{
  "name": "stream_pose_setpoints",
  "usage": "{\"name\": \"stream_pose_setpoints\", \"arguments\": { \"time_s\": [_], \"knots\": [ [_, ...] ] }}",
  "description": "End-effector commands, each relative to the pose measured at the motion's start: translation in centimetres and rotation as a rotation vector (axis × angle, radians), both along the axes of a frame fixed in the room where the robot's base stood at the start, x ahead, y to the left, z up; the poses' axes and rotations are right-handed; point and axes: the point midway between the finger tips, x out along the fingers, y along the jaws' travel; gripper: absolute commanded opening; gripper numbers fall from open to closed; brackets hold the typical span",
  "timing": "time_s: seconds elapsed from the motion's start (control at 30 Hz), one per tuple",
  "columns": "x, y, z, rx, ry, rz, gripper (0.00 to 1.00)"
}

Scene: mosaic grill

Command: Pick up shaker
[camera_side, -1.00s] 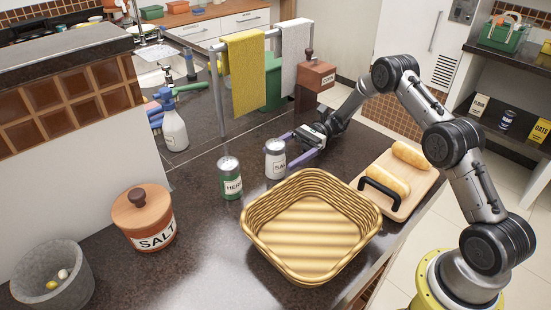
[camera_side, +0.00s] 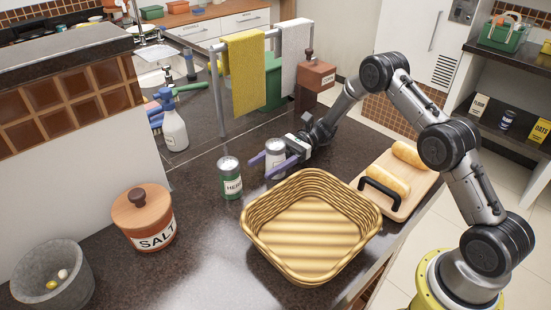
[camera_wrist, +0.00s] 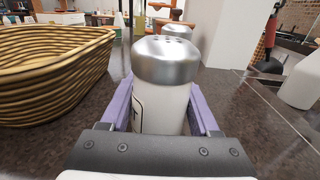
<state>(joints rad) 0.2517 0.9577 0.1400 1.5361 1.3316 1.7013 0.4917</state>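The white salt shaker (camera_side: 274,148) with a silver cap stands upright on the dark counter, behind the wicker basket. My gripper (camera_side: 265,165) is at the shaker, with its purple fingers on either side of it. In the wrist view the shaker (camera_wrist: 163,90) stands between the two fingers (camera_wrist: 160,108), with narrow gaps showing at its sides. The fingers look open around it; the lower part of the shaker is hidden by the gripper body. A green herb shaker (camera_side: 230,178) stands just left of my fingertips.
The wicker basket (camera_side: 262,252) is close in front of my gripper and shows at left in the wrist view (camera_wrist: 90,45). A spray bottle (camera_side: 173,130) and towel rack (camera_side: 217,95) stand behind. A salt jar (camera_side: 150,238) is at left; a bread board (camera_side: 420,190) is at right.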

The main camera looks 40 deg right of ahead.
Motion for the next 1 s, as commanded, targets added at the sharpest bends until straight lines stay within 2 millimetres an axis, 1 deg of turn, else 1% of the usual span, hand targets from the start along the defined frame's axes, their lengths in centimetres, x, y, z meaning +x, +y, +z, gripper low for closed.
{"name": "stream_pose_setpoints", "arguments": {
  "time_s": [0.03,0.17,0.2,0.27,0.5,0.67,0.77,0.83,0.97,1.0],
  "knots": [
    [0.0,0.0,0.0,0.0,0.0,0.0,0.4],
    [0.0,0.0,0.0,0.0,0.0,0.0,0.16],
    [0.0,0.0,0.0,0.0,0.001,0.0,0.09],
    [0.0,0.0,0.0,0.0,0.001,0.0,0.0],
    [0.0,0.0,0.1,0.0,0.0,0.0,0.0],
    [0.0,0.0,0.8,0.0,-0.001,0.0,0.0],
    [0.0,0.0,2.0,0.0,-0.004,0.0,0.0],
    [0.0,0.0,3.4,0.0,-0.006,0.0,0.0],
    [-2.1,-0.5,5.8,-0.001,-0.003,-0.001,0.0],
    [-2.8,-0.6,6.7,-0.001,-0.003,-0.001,0.0]
  ]
}}
